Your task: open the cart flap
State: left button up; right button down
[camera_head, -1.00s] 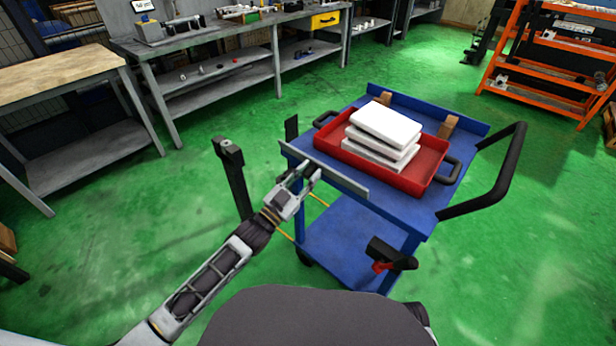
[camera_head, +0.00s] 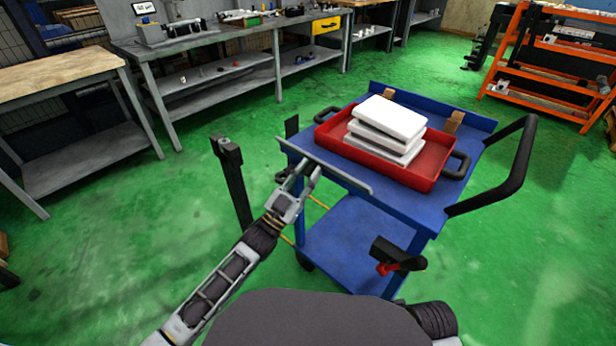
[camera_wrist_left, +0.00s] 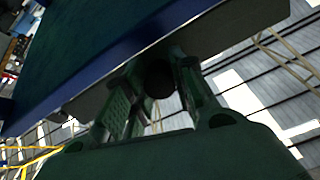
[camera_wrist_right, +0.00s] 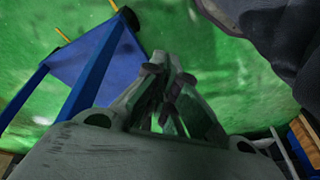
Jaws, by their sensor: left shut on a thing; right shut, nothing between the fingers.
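The blue cart (camera_head: 372,240) stands right of centre in the head view. Its flap, a long grey strip (camera_head: 345,181), runs along the near left edge of the top and shows narrow, nearly edge-on. My left gripper (camera_head: 303,172) is shut on the flap near its left end. In the left wrist view its fingers (camera_wrist_left: 160,80) close at a dark panel edge; the exact contact is in shadow. My right gripper (camera_wrist_right: 162,72) is shut and empty in the right wrist view, above green floor beside the cart's lower shelf. It is hidden in the head view.
A red tray (camera_head: 432,172) with a stack of white blocks (camera_head: 388,122) sits on the cart top. A black push handle (camera_head: 512,175) juts out right. A black post (camera_head: 232,170) stands left of the cart.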

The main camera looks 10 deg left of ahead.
pick_arm(q)
jog(key=shift+f+t+b, duration=0.25)
jog(key=shift+t+b, duration=0.05)
jog(key=shift+b, duration=0.4)
jog(key=o, duration=1)
jog(key=shift+h, duration=0.3)
jog(key=shift+s+a, duration=0.1)
jog(key=shift+v, duration=5.9)
